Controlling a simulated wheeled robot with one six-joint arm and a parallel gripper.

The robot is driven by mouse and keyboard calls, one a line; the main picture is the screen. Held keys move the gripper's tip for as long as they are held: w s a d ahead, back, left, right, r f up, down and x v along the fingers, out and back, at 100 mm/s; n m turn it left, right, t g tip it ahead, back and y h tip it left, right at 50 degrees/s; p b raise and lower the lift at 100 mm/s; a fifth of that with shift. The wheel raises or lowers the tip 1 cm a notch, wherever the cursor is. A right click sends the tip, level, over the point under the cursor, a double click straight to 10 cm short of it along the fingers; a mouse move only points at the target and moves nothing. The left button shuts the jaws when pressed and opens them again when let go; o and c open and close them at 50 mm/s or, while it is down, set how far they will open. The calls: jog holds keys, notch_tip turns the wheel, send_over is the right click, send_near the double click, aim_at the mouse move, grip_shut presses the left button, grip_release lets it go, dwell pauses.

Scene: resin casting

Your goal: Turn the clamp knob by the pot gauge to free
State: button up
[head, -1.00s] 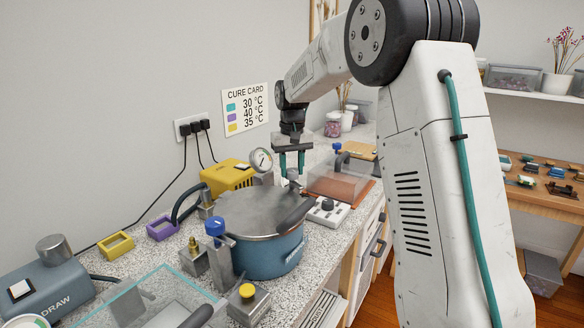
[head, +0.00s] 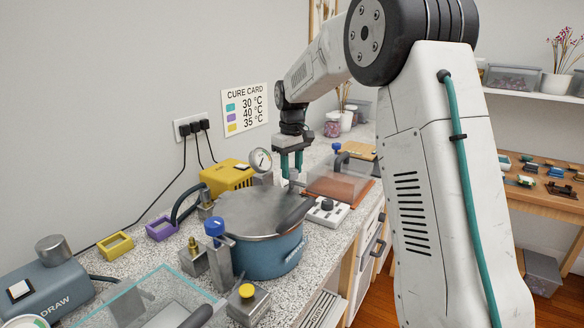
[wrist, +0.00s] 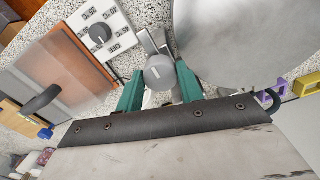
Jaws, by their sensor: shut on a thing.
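The clamp knob (wrist: 159,73) by the pot gauge is a round grey knob with a pale line on top, next to the pot rim in the wrist view. My gripper (wrist: 160,76) is shut on it, one teal finger on each side. In the head view my gripper (head: 292,174) points down at the far side of the pot, and its fingers mostly hide the knob. The pot gauge (head: 262,160) is a white dial behind the pot. The blue pot (head: 274,255) has its grey lid (head: 260,212) on; the lid also shows in the wrist view (wrist: 245,40).
A second clamp with a blue knob (head: 215,227) stands at the pot's near side. A white dial box (head: 327,211) and a clear-covered tray (head: 340,185) lie right of the pot. A yellow box (head: 228,177) stands behind it. A glass-sided case (head: 150,300) is in front.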

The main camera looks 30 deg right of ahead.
aim_at(292, 170)
jog(key=o, duration=1)
notch_tip(292, 170, up, 8)
jog(key=shift+f, duration=0.1)
